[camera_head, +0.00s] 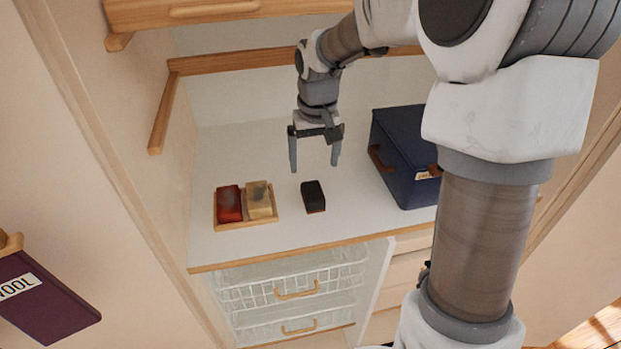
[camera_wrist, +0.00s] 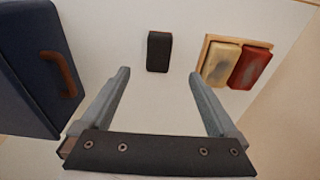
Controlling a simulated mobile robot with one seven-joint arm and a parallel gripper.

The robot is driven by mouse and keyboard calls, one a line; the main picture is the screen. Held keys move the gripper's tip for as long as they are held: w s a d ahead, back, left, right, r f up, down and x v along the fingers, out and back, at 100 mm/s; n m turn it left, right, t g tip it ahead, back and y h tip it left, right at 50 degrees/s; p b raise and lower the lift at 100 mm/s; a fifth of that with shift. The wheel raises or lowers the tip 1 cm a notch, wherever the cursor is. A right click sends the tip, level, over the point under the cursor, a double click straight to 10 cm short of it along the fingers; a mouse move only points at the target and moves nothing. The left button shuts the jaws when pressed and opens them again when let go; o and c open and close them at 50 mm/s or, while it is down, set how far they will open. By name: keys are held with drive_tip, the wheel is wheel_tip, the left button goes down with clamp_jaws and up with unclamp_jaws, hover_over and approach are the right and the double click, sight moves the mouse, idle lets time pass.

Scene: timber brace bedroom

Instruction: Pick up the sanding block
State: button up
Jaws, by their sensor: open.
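A small black block (camera_head: 313,195) with a thin reddish-brown edge at its base, seemingly the sanding block, lies on the white shelf top (camera_head: 340,220), near its front edge. It also shows in the wrist view (camera_wrist: 159,50), at the top middle, fully visible. My gripper (camera_head: 314,167) is open and empty above the shelf, above and a little behind the block in the head view. In the wrist view, the block lies beyond my gripper's fingertips (camera_wrist: 159,73), roughly centred between them. Nothing touches the block.
A wooden tray (camera_head: 246,224) left of the block holds a red block (camera_head: 229,204) and a tan block (camera_head: 259,200). A dark blue box (camera_head: 408,160) with brown handles stands to the right. A wooden rail (camera_head: 250,59) runs behind. Wire baskets (camera_head: 290,290) sit below.

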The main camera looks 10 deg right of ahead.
hover_over(313, 191)
drive_tip(key=f, duration=0.6)
drive_tip(key=shift+s+a+f, duration=0.1)
drive_tip(key=shift+s+f, duration=0.1)
drive_tip(key=shift+s, duration=0.2)
drive_tip(key=shift+w+f+p, duration=0.2)
drive_tip(key=shift+w+f, duration=0.05)
drive_tip(key=shift+f, duration=1.15)
drive_tip(key=shift+w+f+p, duration=0.2)
drive_tip(key=shift+f, duration=1.2)
drive_tip(key=shift+c, duration=0.2)
clamp_jaws()
drive_tip(key=shift+r, duration=0.15)
drive_tip(key=r, duration=0.4)
drive_tip(key=shift+d+r, duration=0.15)
drive_tip(key=shift+d, duration=0.15)
drive_tip(key=s+d+r, duration=0.6)
drive_tip(key=d, duration=0.3)
drive_tip(key=shift+s+r+b, duration=0.25)
drive_tip(key=shift+s+b, duration=0.15)
